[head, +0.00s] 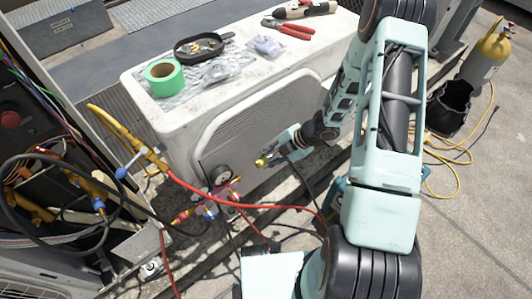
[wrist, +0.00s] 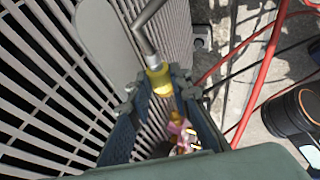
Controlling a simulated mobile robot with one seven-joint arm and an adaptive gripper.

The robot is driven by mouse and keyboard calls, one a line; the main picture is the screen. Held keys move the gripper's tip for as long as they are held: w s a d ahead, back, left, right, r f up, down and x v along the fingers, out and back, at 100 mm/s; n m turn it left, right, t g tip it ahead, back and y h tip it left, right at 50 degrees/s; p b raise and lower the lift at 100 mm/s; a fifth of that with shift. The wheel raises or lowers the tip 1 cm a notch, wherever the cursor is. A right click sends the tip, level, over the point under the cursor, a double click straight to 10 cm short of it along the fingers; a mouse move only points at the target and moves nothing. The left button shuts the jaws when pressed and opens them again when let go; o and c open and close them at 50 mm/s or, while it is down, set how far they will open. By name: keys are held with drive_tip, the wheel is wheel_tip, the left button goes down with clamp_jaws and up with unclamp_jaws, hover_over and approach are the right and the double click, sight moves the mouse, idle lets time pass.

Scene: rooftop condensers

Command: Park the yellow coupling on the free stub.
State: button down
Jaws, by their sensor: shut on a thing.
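The yellow coupling (wrist: 158,80) is between the fingertips of my gripper (wrist: 157,88) in the wrist view. The gripper is shut on it. A grey bent metal piece (wrist: 146,38) meets the coupling's far end; I cannot tell whether they are joined. In the head view my gripper (head: 272,158) is in front of the white condenser's grille, with the yellow coupling (head: 262,162) at its tip. A gauge manifold (head: 212,194) with pink and brass parts hangs to the left and below. It shows partly between the fingers in the wrist view (wrist: 180,135). I cannot pick out the free stub for certain.
The white condenser (head: 185,113) carries green tape (head: 164,77), a black pan (head: 203,46) and red-handled pliers (head: 288,29). A red hose (head: 260,206) runs below my gripper. An open unit with cables (head: 60,190) stands left.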

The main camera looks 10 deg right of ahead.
drive_tip(key=shift+s+a+f+b, duration=0.1)
drive_tip(key=shift+s+a+b, duration=0.1)
drive_tip(key=shift+a+b, duration=0.25)
drive_tip(key=s+a+b, duration=0.2)
drive_tip(key=a+b, duration=0.1)
drive_tip(key=shift+s+a, duration=0.1)
drive_tip(key=shift+s+a+b, duration=0.4)
drive_tip(key=shift+a+b, duration=0.1)
drive_tip(key=shift+a, duration=0.1)
drive_tip(key=shift+s+a+b, duration=0.4)
drive_tip(key=shift+a+b, duration=0.1)
drive_tip(key=shift+a, duration=0.1)
idle(1.9)
drive_tip(key=c, duration=1.7)
unclamp_jaws()
drive_tip(key=shift+d, duration=0.1)
